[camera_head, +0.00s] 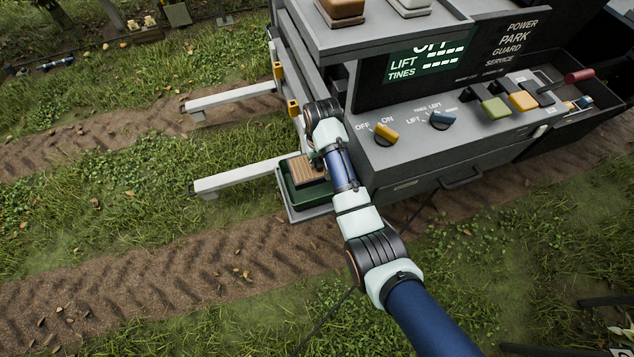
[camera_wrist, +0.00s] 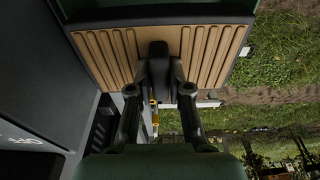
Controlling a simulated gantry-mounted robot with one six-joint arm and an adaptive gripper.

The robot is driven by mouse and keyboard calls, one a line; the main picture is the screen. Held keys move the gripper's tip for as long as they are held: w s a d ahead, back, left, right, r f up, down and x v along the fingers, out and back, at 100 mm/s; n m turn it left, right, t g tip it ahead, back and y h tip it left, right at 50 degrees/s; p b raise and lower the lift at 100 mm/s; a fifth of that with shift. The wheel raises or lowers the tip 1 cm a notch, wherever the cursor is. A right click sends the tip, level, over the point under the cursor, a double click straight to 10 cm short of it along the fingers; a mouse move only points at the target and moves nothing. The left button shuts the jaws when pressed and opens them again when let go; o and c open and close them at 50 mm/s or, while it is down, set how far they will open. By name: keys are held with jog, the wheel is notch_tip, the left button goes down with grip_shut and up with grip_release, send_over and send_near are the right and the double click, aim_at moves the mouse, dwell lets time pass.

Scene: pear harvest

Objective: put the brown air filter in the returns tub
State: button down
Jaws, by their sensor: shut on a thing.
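The brown air filter (camera_head: 308,170), a ribbed panel, shows just left of my arm in the head view, over or within the dark green returns tub (camera_head: 304,195). Whether it touches the tub's floor cannot be told. In the wrist view the filter (camera_wrist: 104,56) spans the upper part, its ribs on both sides of my gripper (camera_wrist: 160,68). My arm hides the gripper in the head view.
Pale tines (camera_head: 235,181) extend left. Grass and a dirt track lie open in front.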

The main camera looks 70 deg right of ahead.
aim_at(319, 165)
notch_tip(319, 165, down, 9)
jog(key=shift+r+b, duration=0.1)
jog(key=shift+b, duration=0.85)
jog(key=c, duration=1.1)
grip_release()
jog(key=shift+f, duration=0.2)
jog(key=r+p, duration=0.1)
jog(key=r, duration=0.3)
jog(key=a+r+p, duration=0.1)
jog(key=r, duration=0.3)
jog(key=s+r+p, duration=0.1)
jog(key=r, duration=0.3)
jog(key=shift+s+a+r, duration=0.1)
jog(key=shift+a+r, duration=0.05)
jog(key=shift+a, duration=0.05)
